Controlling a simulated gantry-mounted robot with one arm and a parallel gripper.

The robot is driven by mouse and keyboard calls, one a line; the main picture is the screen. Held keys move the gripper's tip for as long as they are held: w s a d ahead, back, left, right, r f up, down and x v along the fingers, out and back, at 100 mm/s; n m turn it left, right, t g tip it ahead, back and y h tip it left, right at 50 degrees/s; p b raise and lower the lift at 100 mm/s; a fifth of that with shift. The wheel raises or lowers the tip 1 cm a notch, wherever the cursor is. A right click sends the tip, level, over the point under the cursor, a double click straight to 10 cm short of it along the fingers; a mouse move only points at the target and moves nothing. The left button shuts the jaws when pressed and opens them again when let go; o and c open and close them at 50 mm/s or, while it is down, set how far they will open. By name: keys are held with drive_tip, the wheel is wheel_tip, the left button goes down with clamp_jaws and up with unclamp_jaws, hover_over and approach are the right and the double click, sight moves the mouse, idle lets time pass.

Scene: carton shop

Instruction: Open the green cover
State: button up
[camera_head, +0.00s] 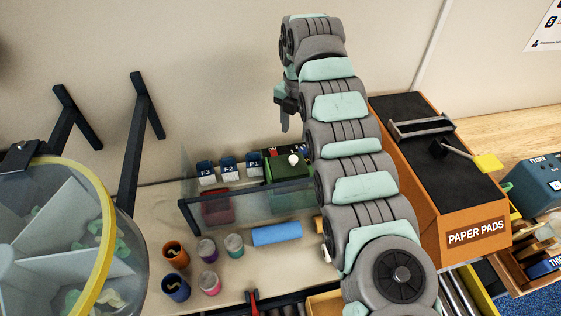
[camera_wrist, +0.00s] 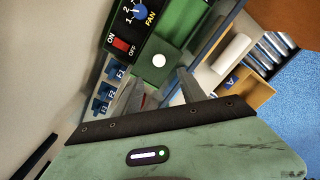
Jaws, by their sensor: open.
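The green cover (camera_head: 282,170) sits on the bench at the back, behind a clear panel, with a white knob (camera_head: 293,159) on it. In the wrist view the green cover (camera_wrist: 149,68) lies just beyond my fingers, with the white knob (camera_wrist: 158,60) near its middle. It looks closed, and what is under it is hidden. My gripper (camera_head: 285,124) is above the cover, apart from it. In the wrist view my gripper (camera_wrist: 160,88) has its two fingers spread, with nothing between them.
A dark fan panel (camera_wrist: 133,22) with a red switch adjoins the cover. Blue-labelled bins (camera_head: 228,170) and a dark red box (camera_head: 217,208) stand to the left. A clear panel (camera_head: 250,197) stands in front. An orange paper pads cabinet (camera_head: 430,175) stands to the right.

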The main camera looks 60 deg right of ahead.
sight(294, 158)
wheel_tip(294, 158, down, 11)
drive_tip(key=p, duration=0.3)
drive_tip(key=shift+f, duration=0.15)
clamp_jaws()
idle(0.6)
idle(0.9)
